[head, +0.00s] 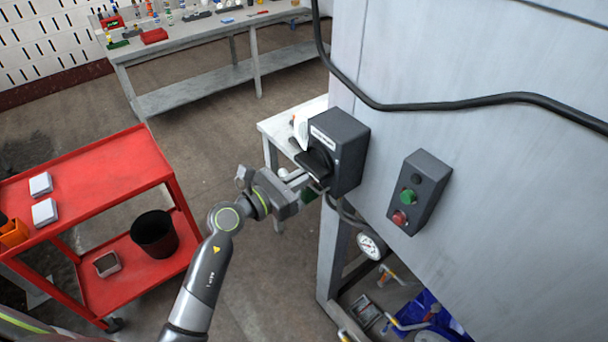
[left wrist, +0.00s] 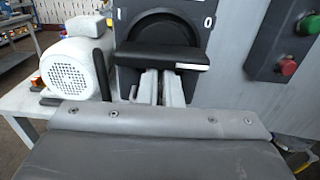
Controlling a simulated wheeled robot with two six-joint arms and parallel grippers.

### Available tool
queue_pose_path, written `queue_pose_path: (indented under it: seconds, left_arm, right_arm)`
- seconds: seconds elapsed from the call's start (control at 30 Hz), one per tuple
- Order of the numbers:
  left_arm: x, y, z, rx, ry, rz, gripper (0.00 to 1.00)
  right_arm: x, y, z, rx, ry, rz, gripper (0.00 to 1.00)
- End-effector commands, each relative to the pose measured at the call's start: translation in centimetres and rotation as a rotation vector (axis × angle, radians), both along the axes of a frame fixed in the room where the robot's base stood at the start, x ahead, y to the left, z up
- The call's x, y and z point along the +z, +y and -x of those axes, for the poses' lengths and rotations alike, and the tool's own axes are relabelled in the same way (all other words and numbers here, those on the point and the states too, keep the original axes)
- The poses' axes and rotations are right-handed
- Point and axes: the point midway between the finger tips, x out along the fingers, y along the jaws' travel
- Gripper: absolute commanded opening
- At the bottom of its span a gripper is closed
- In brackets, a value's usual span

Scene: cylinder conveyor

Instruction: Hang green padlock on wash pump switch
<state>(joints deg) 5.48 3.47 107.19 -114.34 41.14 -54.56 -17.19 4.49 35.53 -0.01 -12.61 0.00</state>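The wash pump switch (head: 338,150) is a dark grey box on the side of the pale cabinet, with a black rotary handle (head: 315,162). In the left wrist view the handle (left wrist: 160,57) lies level, with a "0" mark to its right. My left gripper (head: 298,180) is right at the switch, its fingertips (left wrist: 160,88) just under the handle, close together with a narrow gap. A small green patch (head: 316,188) shows beside the fingers; it may be the green padlock, but its shape is hidden. Whether the fingers hold it is unclear. My right gripper is out of view.
A box with green and red buttons (head: 419,191) is right of the switch. A black cable (head: 450,104) crosses the cabinet. A white motor (left wrist: 75,68) stands on a table behind. A red cart (head: 100,170) is at left, a workbench (head: 200,45) at the back.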

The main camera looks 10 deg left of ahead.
Motion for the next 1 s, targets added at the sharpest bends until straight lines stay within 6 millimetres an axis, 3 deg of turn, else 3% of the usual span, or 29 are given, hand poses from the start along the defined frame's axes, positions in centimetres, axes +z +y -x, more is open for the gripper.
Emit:
queue_pose_path:
  seconds: [1.0]
  left_arm:
    - [-2.2,0.0,0.0,0.000,0.000,0.001,0.00]
  right_arm:
    - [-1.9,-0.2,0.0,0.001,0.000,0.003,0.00]
